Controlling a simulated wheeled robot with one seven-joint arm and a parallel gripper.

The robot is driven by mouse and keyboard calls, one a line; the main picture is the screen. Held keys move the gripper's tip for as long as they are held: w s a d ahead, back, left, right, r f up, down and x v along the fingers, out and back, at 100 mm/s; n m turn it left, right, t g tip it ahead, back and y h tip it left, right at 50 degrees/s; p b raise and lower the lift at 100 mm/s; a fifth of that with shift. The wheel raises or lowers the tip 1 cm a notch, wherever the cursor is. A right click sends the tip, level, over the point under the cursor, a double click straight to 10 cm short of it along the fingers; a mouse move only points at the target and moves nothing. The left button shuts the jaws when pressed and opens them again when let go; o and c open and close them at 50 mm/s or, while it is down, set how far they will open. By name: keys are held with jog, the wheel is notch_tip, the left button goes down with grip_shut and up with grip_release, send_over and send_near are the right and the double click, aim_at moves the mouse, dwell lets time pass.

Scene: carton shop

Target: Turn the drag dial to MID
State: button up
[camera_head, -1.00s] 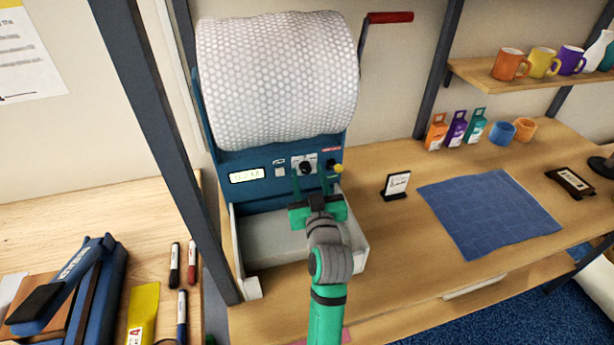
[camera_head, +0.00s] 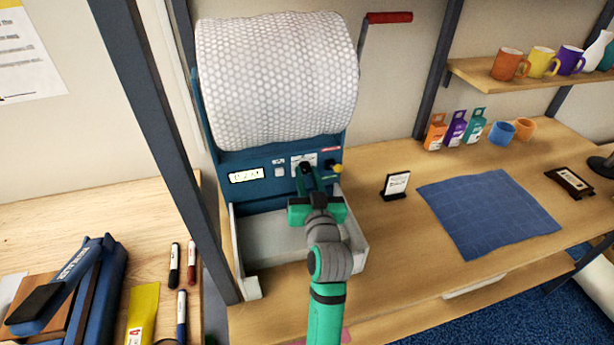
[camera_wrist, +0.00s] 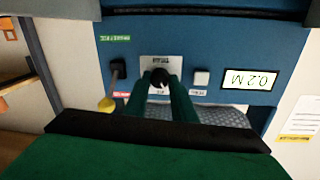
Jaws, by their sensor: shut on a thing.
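The drag dial is a small black knob (camera_wrist: 159,77) on a pale plate (camera_wrist: 172,65) in the middle of the blue dispenser's front panel. My gripper (camera_head: 306,172) reaches up to the panel from the front. In the wrist view its two green fingers (camera_wrist: 160,84) are closed in on the knob, one on each side. In the head view the fingers mostly cover the knob. The plate's lettering is too small to read, so I cannot tell which setting the dial points to.
A display (camera_wrist: 249,80) reads 0.2 M beside a white button (camera_wrist: 201,78). A yellow-tipped black lever (camera_wrist: 107,104) is close on the dial's other side. A bubble-wrap roll (camera_head: 277,75) with a red-handled crank (camera_head: 389,18) is above. A grey tray (camera_head: 268,238) lies below.

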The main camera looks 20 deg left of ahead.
jog(key=m, duration=0.3)
jog(key=shift+r, duration=0.15)
jog(key=shift+m+g, duration=0.4)
jog(key=shift+m, duration=1.5)
jog(key=o, duration=1.1)
jog(key=shift+w, duration=0.1)
jog(key=shift+c, duration=0.2)
jog(key=v, duration=1.1)
